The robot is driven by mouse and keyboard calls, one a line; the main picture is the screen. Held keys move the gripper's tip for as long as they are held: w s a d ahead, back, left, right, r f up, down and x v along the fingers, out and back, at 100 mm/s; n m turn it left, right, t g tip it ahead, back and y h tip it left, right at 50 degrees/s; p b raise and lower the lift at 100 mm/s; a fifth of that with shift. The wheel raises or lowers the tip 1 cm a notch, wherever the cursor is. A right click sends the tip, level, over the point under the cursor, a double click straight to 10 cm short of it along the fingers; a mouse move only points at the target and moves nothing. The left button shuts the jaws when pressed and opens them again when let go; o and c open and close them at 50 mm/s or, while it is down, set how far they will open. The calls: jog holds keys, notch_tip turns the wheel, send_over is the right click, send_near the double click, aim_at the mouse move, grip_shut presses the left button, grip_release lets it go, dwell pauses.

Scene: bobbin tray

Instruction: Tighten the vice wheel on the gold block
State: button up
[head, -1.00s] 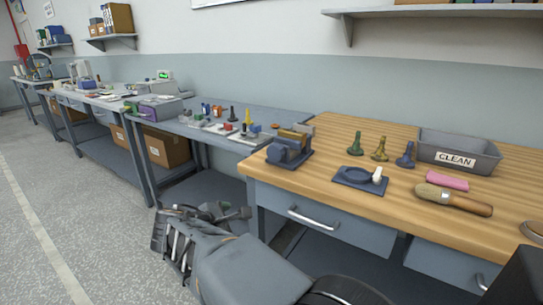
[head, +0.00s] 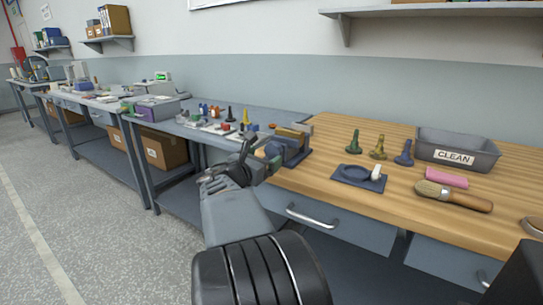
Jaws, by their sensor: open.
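The blue-grey vice (head: 297,153) stands at the left front corner of the wooden bench. The gold block (head: 290,132) shows at the top of the vice, between its jaws as far as I can tell. The vice wheel is on the vice's left side and is mostly hidden behind my gripper. My gripper (head: 240,160) is open, just left of the vice and close to its wheel side. I cannot tell whether it touches the wheel.
On the wooden bench (head: 420,207) are a blue plate with a ring (head: 345,178), several dark and gold bobbin-like pieces (head: 378,150), a grey CLEAN bin (head: 425,148), a pink block (head: 446,178) and a brush (head: 455,197). A grey bench with small parts adjoins at left.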

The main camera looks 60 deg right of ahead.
aim_at(271, 153)
jog(key=shift+d, duration=2.45)
jog(key=shift+c, duration=0.4)
jog(key=shift+b, duration=0.3)
jog(key=c, duration=0.8)
jog(key=shift+f+m+b, duration=0.3)
jog(key=shift+m+b, duration=0.3)
jog(key=shift+b, duration=0.5)
jog(key=shift+c, duration=0.2)
jog(key=shift+f+m+b, duration=0.1)
jog(key=shift+m+b, duration=0.5)
jog(key=shift+b, duration=0.15)
jog(key=shift+m+b, duration=1.05)
jog(key=shift+m, duration=0.05)
jog(key=shift+r, duration=0.4)
